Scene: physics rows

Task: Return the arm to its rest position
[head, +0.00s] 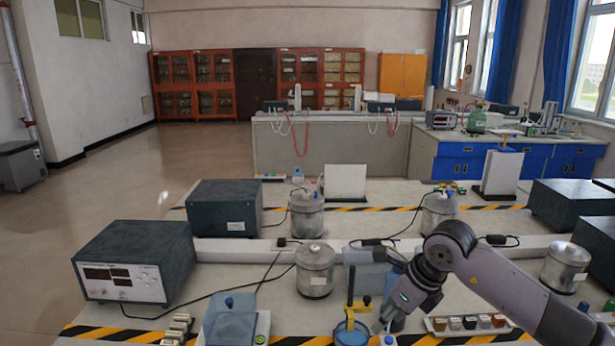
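My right arm comes in from the lower right, and its grey gripper (382,322) points down and left at the bench front. The fingertips are small and partly hidden, so I cannot tell whether they are open or shut. My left gripper is not in view.
Another metal canister (565,268) stands right of my arm. Open floor (110,190) lies at left.

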